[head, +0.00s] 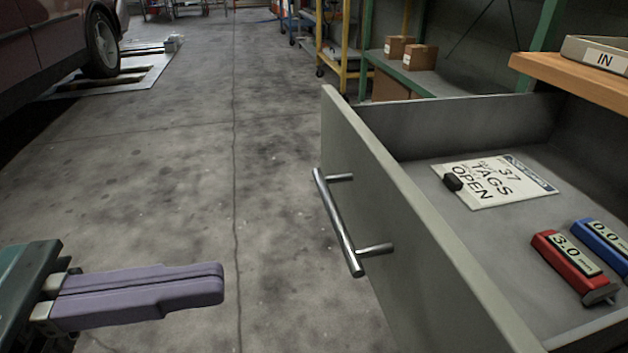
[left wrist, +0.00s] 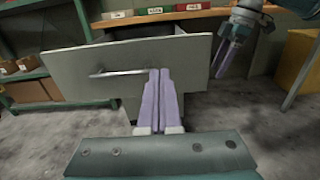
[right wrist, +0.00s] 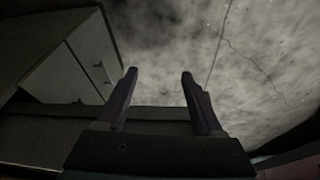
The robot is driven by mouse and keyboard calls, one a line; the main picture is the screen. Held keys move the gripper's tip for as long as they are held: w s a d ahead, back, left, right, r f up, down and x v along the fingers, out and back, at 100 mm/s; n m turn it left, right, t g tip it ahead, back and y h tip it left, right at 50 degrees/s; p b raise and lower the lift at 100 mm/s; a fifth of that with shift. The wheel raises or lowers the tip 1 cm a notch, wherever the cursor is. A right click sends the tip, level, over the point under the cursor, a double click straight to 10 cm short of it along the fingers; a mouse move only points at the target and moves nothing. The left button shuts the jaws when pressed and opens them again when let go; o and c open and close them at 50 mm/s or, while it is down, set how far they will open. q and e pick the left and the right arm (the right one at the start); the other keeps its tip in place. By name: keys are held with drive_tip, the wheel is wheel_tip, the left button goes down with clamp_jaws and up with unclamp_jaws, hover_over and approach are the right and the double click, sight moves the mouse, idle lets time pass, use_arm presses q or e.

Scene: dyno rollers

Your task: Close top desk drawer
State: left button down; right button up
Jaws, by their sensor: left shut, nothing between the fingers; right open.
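The top desk drawer (head: 440,255) stands pulled out at the right of the head view, its inside showing. Its grey front carries a metal bar handle (head: 338,222). In the left wrist view the drawer front (left wrist: 200,62) faces the camera, with the handle (left wrist: 122,74) left of the fingertips. My left gripper (head: 222,285), with purple fingers, is shut and empty, left of the drawer front with a floor gap showing between in the head view. My right gripper (right wrist: 158,76) is open and empty; it also shows right of the drawer front in the left wrist view (left wrist: 229,58).
The drawer holds a tag card (head: 492,182), a red block (head: 570,265) and a blue block (head: 602,243). A wooden desktop (head: 575,75) bears an IN tray (head: 600,52). A car (head: 50,40) stands far left. The floor (head: 180,170) left of the drawer is clear.

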sight(421, 243)
use_arm(q)
drive_tip(key=x, duration=1.3)
drive_tip(key=shift+w+d, duration=0.1)
drive_tip(key=shift+d, duration=0.15)
use_arm(e)
drive_tip(key=shift+d+f, duration=0.15)
drive_tip(key=shift+f, duration=0.1)
use_arm(q)
drive_tip(key=shift+b, duration=0.3)
